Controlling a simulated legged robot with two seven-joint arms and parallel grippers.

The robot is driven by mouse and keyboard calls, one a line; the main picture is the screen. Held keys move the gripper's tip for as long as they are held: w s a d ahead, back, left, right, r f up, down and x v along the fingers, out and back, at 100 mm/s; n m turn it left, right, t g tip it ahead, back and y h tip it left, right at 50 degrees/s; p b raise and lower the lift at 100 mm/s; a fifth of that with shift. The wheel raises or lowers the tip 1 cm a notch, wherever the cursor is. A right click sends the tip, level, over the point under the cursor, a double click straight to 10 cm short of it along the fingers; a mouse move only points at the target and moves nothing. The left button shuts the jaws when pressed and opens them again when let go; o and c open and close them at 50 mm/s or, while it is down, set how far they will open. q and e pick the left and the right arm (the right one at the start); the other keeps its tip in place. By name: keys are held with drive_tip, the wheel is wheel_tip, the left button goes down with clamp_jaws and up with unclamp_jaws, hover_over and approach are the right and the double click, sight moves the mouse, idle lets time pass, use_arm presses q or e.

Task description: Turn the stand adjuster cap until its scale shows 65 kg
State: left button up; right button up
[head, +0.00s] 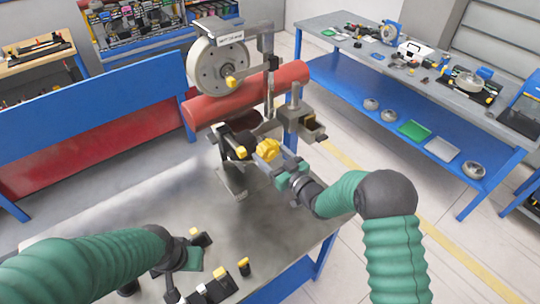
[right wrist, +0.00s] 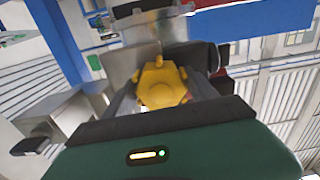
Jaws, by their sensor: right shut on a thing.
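The yellow, lobed adjuster cap (head: 268,150) sits on the metal stand (head: 237,182) on the table. It also shows in the right wrist view, between my fingers (right wrist: 162,86). My right gripper (head: 281,164) reaches it from the right and is shut on it. The kg scale cannot be read in either view. My left gripper (head: 187,252) is low over the front left of the table, away from the stand. Its fingers are too unclear to tell whether they are open.
A red cylinder (head: 285,80) and a grey wheel (head: 219,66) are at the stand. Black and yellow parts (head: 213,287) lie near the left gripper. A blue panel (head: 100,98) stands behind left. A workbench (head: 350,45) with tools stands at right, beyond open floor.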

drive_tip(key=m+b, duration=0.1)
drive_tip(key=m, duration=0.1)
drive_tip(key=shift+w+r+m+b, duration=0.1)
drive_tip(key=shift+r+m+b, duration=0.1)
drive_tip(key=shift+m+b, duration=0.15)
drive_tip(key=m+b, duration=0.1)
drive_tip(key=m, duration=0.1)
drive_tip(key=shift+r+m, duration=0.1)
drive_tip(key=shift+m, duration=0.25)
drive_tip(key=m+b, duration=0.1)
drive_tip(key=m, duration=0.3)
drive_tip(key=shift+r+m, duration=0.15)
drive_tip(key=shift+m, duration=0.25)
drive_tip(key=o, duration=1.1)
drive_tip(key=shift+o, duration=1.2)
drive_tip(key=shift+f, duration=0.3)
